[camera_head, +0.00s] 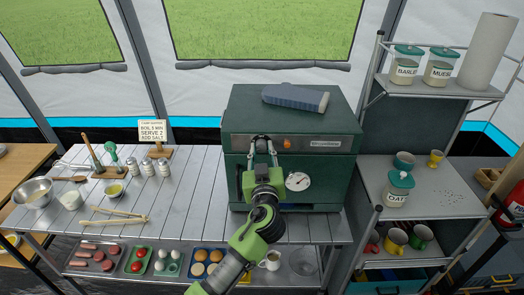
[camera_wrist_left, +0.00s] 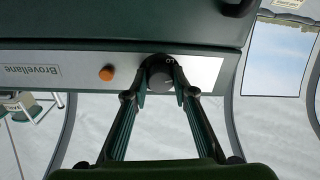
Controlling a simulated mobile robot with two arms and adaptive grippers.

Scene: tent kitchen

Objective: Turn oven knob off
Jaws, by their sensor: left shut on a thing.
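The green oven (camera_head: 250,105) stands on the slatted table, with a light control strip along its upper front. My left gripper (camera_head: 261,146) reaches up to the left part of that strip. In the left wrist view the black oven knob (camera_wrist_left: 159,78) sits between the two fingertips of my left gripper (camera_wrist_left: 160,84), which is shut on it. The markings on the knob's face are too small to read surely. The knob is mostly hidden by the gripper in the head view. My right gripper is not in view.
An orange light (camera_head: 287,143) and a round dial (camera_head: 298,181) are on the oven front. A blue-grey object (camera_head: 295,97) lies on top of the oven. Bowls, shakers and tongs (camera_head: 118,215) lie on the table at left. Shelves with jars (camera_head: 397,188) stand at right.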

